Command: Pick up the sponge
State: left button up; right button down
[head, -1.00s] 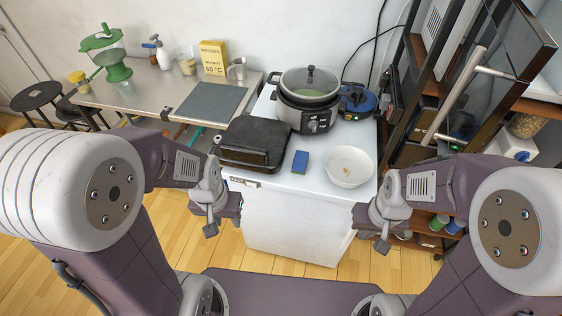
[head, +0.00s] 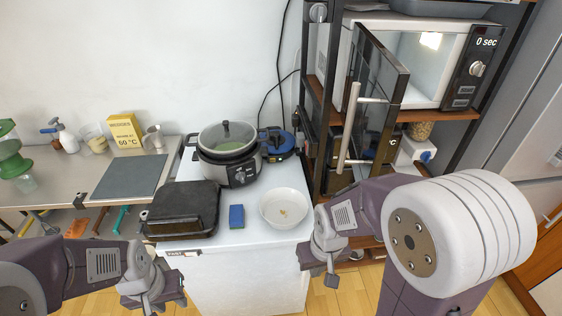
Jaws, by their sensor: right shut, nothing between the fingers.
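The blue sponge (head: 237,216) lies on the white worktop (head: 245,238) near its front edge, between the black grill press (head: 182,209) and the white bowl (head: 283,207). Nothing touches it from above. My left gripper (head: 168,288) is in front of the worktop, below and left of the sponge, and apart from it. Its finger gap cannot be made out. My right gripper (head: 326,268) is in front of the worktop's right corner, right of and below the sponge. It is shut and empty.
A multicooker (head: 229,156) and a blue round appliance (head: 277,143) stand at the worktop's back. A shelf rack on the right holds a microwave (head: 428,55) with its door (head: 381,95) swung open towards me. A side table with a grey mat (head: 129,176) is left.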

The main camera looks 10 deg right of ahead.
aim_at(237, 215)
jog(key=l+z, duration=0.15)
jog(key=l, duration=0.15)
jog(key=i+l, duration=0.25)
jog(key=l, duration=0.2)
jog(key=i+l, duration=0.25)
jog(key=l, duration=0.15)
jog(key=i+l, duration=0.2)
jog(key=l+u, duration=0.05)
jog(key=l, duration=0.05)
